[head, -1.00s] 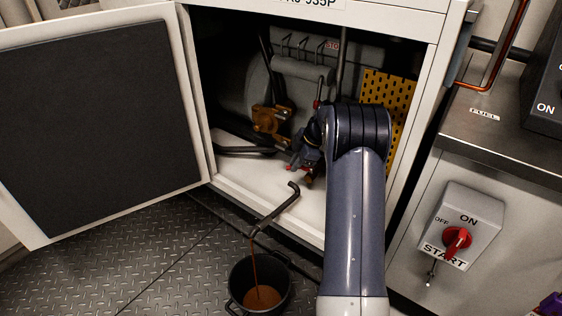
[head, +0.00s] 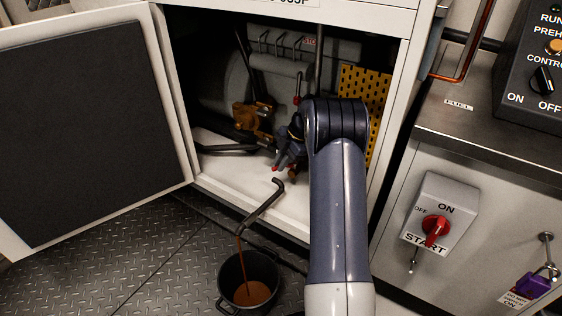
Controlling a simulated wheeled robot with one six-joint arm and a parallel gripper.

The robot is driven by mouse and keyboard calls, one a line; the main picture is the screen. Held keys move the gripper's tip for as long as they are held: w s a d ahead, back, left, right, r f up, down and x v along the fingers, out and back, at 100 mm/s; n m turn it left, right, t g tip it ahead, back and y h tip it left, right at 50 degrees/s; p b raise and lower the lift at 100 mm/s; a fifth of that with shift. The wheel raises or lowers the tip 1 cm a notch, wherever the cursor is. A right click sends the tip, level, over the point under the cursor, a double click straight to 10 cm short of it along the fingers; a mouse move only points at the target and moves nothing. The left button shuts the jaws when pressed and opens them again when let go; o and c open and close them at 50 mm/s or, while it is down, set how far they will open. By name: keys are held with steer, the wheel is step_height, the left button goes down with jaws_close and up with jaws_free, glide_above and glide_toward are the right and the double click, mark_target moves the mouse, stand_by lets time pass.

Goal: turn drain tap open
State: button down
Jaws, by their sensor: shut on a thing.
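My gripper (head: 284,163) is inside the lower cabinet, in front of the machinery, at the end of my grey-blue arm. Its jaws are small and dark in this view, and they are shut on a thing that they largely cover. I take this to be the drain tap, but its handle angle cannot be made out. A bent dark drain pipe (head: 262,207) comes out over the cabinet's front edge just below the gripper. A thin brown stream (head: 241,262) runs from its lower end into a black bucket (head: 222,284), where brown liquid (head: 251,293) stands.
The cabinet door (head: 172,120) hangs open at the left. A brass-coloured valve (head: 251,117) and grey cylinder (head: 238,85) are behind the gripper, with a yellow perforated panel (head: 362,90) to their right. A red START switch (head: 435,229) is on the right-hand panel.

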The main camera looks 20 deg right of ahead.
steer(key=c, duration=1.4)
jaws_free()
steer(key=shift+c, duration=0.2)
